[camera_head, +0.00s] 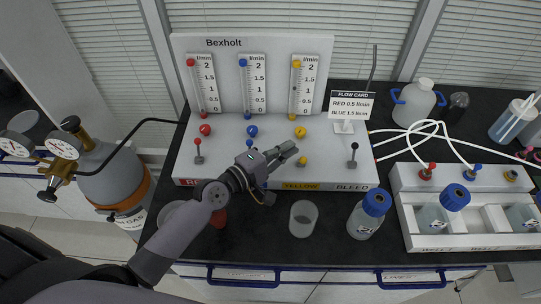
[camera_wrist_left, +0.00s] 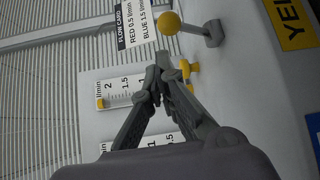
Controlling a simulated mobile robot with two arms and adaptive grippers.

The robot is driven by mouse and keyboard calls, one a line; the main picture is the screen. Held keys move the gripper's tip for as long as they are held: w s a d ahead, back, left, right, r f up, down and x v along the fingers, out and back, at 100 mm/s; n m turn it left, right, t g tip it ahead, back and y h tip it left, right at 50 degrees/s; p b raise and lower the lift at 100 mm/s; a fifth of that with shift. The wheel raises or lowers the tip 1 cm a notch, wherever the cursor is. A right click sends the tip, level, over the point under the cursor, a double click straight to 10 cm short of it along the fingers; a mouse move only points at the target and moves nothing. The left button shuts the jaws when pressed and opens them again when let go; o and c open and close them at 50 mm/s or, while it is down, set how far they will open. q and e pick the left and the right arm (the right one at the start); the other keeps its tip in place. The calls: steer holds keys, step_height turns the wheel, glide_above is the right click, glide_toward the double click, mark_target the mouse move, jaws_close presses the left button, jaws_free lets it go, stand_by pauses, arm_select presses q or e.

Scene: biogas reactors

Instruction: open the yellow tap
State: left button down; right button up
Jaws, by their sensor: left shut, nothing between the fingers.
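The Bexholt panel's yellow tap (camera_head: 302,161) is a small lever with a yellow ball, above the YELLOW label (camera_head: 300,186). In the left wrist view the yellow ball (camera_wrist_left: 168,23) stands on a grey stem from a pivot. My left gripper (camera_head: 292,150) is shut and empty, with its fingertips just up and left of the ball in the head view. In the left wrist view the fingertips (camera_wrist_left: 161,63) are apart from the ball and partly cover a yellow knob (camera_wrist_left: 188,70). My right gripper is not in view.
A red lever (camera_head: 197,141) and black bleed lever (camera_head: 354,146) flank the tap. A flow card (camera_head: 349,105) stands to the right. A beaker (camera_head: 303,218) and blue-capped bottle (camera_head: 368,214) stand in front. A gas cylinder (camera_head: 112,180) is at left.

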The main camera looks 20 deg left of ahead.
arm_select(q)
steer(key=v, duration=1.1)
stand_by(0.3)
